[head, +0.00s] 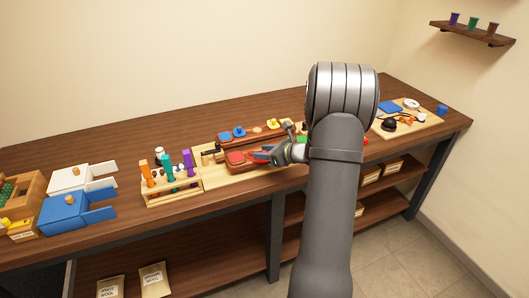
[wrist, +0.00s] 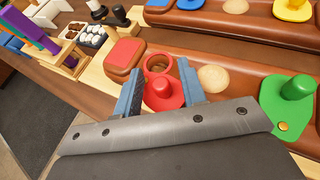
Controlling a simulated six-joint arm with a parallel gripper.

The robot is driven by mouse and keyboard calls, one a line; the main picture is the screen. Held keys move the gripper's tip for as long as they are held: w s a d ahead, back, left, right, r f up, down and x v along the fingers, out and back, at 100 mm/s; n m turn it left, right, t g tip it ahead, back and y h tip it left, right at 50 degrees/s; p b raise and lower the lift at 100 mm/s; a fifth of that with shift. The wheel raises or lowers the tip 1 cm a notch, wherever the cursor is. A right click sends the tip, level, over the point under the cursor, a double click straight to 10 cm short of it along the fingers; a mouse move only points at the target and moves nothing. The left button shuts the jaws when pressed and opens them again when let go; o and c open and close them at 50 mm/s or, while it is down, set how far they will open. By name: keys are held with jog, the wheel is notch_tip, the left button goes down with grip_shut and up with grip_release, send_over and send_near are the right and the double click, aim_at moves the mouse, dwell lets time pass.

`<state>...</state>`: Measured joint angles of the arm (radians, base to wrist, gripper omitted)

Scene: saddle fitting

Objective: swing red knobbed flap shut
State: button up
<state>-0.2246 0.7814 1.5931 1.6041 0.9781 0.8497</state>
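The red knobbed flap (wrist: 164,97) shows in the wrist view between my fingers, its knob standing up. Just beyond it is a round open pocket (wrist: 158,64) with a reddish rim, uncovered, in the brown leather saddle piece (wrist: 226,102). My gripper (wrist: 160,77) has its two blue fingers apart, one on each side of the flap; gaps show between the fingers and the knob. In the head view my gripper (head: 268,154) is low over the front saddle piece, and the flap is too small and covered there to make out.
A red square pad (wrist: 125,53) lies left of the pocket; a tan dome (wrist: 213,79) and a green knobbed flap (wrist: 291,98) lie right. Another saddle piece (wrist: 225,20) runs behind. A rack of coloured handles (head: 170,180) stands left. Bare bench (head: 90,150) lies behind the rack.

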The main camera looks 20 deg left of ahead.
grip_shut()
jog(key=shift+w, duration=0.1)
jog(key=n+g, duration=0.3)
jog(key=shift+w+a, duration=0.25)
jog(key=shift+w, duration=0.05)
jog(key=n+g, duration=0.2)
jog(key=g, duration=0.1)
jog(key=a+n+g, duration=0.1)
jog(key=shift+w+n+g, duration=0.3)
jog(key=n+g+h, duration=0.1)
jog(key=a+n+g+h, duration=0.1)
jog(key=n+g, duration=0.1)
jog(key=shift+w, duration=0.1)
jog(key=shift+a+n+g+h, duration=0.15)
jog(key=shift+n+g+h, duration=0.4)
jog(key=shift+n+g, duration=0.15)
jog(key=shift+a+n+g+h, duration=0.15)
jog(key=shift+n+g+h, duration=0.45)
jog(key=shift+n, duration=0.1)
